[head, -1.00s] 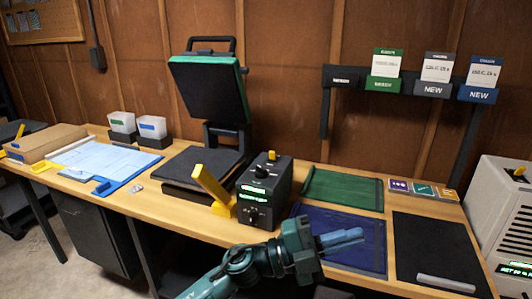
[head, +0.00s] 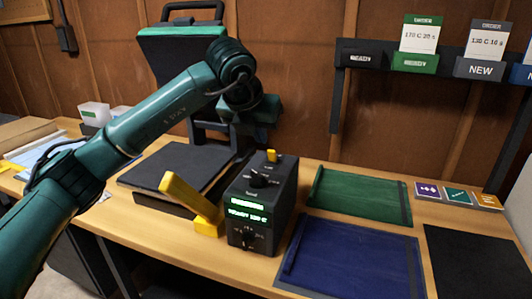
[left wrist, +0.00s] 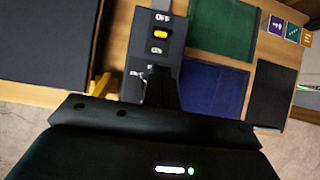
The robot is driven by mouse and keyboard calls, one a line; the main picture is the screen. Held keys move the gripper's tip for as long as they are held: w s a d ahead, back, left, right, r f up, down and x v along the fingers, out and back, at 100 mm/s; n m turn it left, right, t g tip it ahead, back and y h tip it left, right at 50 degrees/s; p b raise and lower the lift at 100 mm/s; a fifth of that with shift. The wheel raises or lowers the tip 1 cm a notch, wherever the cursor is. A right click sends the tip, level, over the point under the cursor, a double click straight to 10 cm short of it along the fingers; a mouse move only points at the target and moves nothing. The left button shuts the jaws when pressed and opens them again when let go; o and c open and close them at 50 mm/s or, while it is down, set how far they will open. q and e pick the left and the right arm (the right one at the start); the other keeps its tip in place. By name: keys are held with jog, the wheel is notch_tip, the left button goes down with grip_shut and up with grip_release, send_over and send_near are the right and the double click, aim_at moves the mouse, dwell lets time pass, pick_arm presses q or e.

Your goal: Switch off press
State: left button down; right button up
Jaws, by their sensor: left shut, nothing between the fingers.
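The heat press stands open, its padded upper plate (head: 180,45) raised over the dark lower bed (head: 165,172). A black control box (head: 262,205) with dials and a lit green display stands right of it. A yellow switch (head: 272,155) is on its top. In the left wrist view, this yellow switch (left wrist: 160,34) lies between the OFF and ON labels; I cannot tell which side is pressed. My left gripper (head: 262,108) is shut and empty, above and behind the box, apart from the switch. Its dark fingers (left wrist: 165,88) show below the switch. My right gripper is out of view.
A yellow lever (head: 190,200) stands just left of the box. Green (head: 355,195) and blue (head: 355,262) mats and a black mat (head: 480,260) lie to the right. Card holders (head: 415,60) hang on the wall behind.

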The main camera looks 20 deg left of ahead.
aim_at(272, 156)
pick_arm(q)
jog(key=shift+a+r, duration=0.15)
jog(key=shift+r, duration=0.05)
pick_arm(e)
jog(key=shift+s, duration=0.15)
pick_arm(q)
jog(key=p+x, duration=0.1)
jog(key=x, duration=0.9)
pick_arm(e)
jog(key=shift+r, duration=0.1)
pick_arm(q)
jog(key=shift+r+p, duration=0.25)
jog(key=shift+p, duration=0.2)
jog(key=shift+w+g, duration=0.15)
jog(key=shift+g, duration=0.25)
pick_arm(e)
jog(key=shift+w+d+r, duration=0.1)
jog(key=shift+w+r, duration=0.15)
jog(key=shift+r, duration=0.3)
